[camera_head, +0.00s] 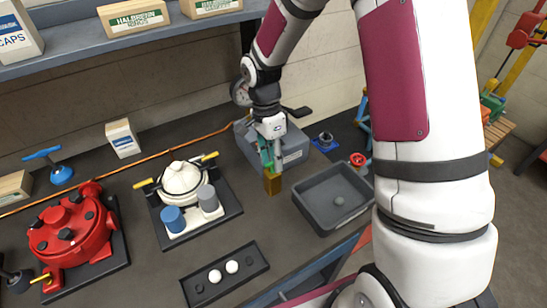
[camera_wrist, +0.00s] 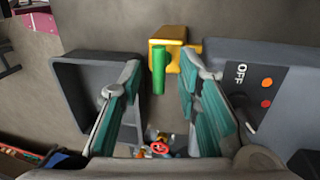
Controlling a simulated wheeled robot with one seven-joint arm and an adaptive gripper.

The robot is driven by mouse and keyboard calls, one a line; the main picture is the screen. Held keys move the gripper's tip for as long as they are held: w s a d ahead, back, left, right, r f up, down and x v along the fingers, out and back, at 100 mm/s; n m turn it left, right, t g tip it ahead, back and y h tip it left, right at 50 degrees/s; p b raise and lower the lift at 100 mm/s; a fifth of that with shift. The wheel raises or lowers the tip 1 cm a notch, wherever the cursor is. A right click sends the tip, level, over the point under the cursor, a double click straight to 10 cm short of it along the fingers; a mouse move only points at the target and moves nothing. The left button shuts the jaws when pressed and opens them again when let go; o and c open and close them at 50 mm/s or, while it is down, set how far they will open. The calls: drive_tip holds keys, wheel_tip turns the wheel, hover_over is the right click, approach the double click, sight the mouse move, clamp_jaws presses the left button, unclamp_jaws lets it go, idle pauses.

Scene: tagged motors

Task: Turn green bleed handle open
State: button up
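The green bleed handle (camera_wrist: 158,72) is a short green bar in the wrist view. It points from a yellow valve body (camera_wrist: 170,45) toward the camera's lower side. The yellow body also shows in the head view (camera_head: 272,184), just below my gripper (camera_head: 268,160). In the wrist view my gripper (camera_wrist: 163,66) is open, with one teal-padded finger on each side of the green handle. Gaps show between the handle and both fingers. In the head view the fingers and the handle's green are hard to tell apart.
A grey box (camera_head: 292,152) with a dial and lever stands close behind my gripper; its panel reads OFF in the wrist view. A grey bin (camera_head: 318,222) lies to the right. A white motor (camera_head: 182,182) and a red motor (camera_head: 75,232) stand to the left.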

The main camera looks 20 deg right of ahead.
clamp_jaws()
